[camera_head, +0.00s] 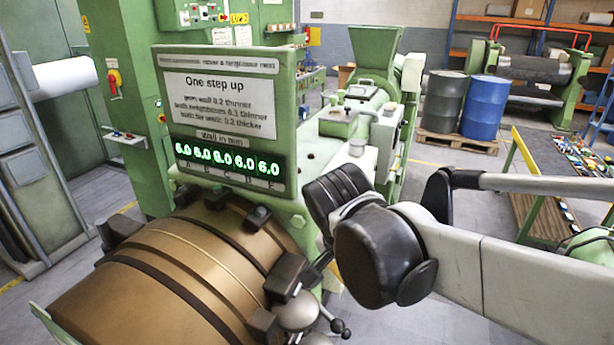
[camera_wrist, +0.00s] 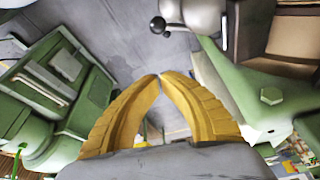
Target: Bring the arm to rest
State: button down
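My gripper (camera_wrist: 160,77) shows in the wrist view as two yellow ribbed fingers. They bow apart in the middle and their tips come together, with nothing between them. In the head view my arm (camera_head: 480,262) reaches in from the right. Its dark wrist hangs just right of the bronze cylinder, and most of the gripper is hidden behind it. In the wrist view the grey floor (camera_wrist: 130,50) lies beyond the fingertips.
The bronze cylinder (camera_head: 170,275) with dark clamps is at front left. Behind it stands a green panel (camera_head: 232,120) reading "One step up" above green digits. A silver ball-ended lever (camera_head: 300,312) is close to my wrist. Blue (camera_head: 485,107) and dark (camera_head: 443,100) drums stand farther back.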

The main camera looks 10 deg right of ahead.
jog(key=s+d+f+n+t+y+b, duration=0.1)
jog(key=s+f+n+b, duration=0.1)
jog(key=f+b, duration=0.7)
jog(key=s+d+f+n+t+b, duration=0.1)
jog(key=s+d+f+n+b, duration=0.1)
jog(key=f+b, duration=0.7)
jog(key=s+d+f+n+t+y+b, duration=0.1)
jog(key=f+n+b, duration=0.3)
jog(key=f+b, duration=0.5)
jog(key=shift+s+d+f+t+y, duration=0.3)
jog(key=shift+s+d+f+t, duration=0.15)
jog(key=shift+s+d+t, duration=0.2)
jog(key=shift+w+r, duration=0.1)
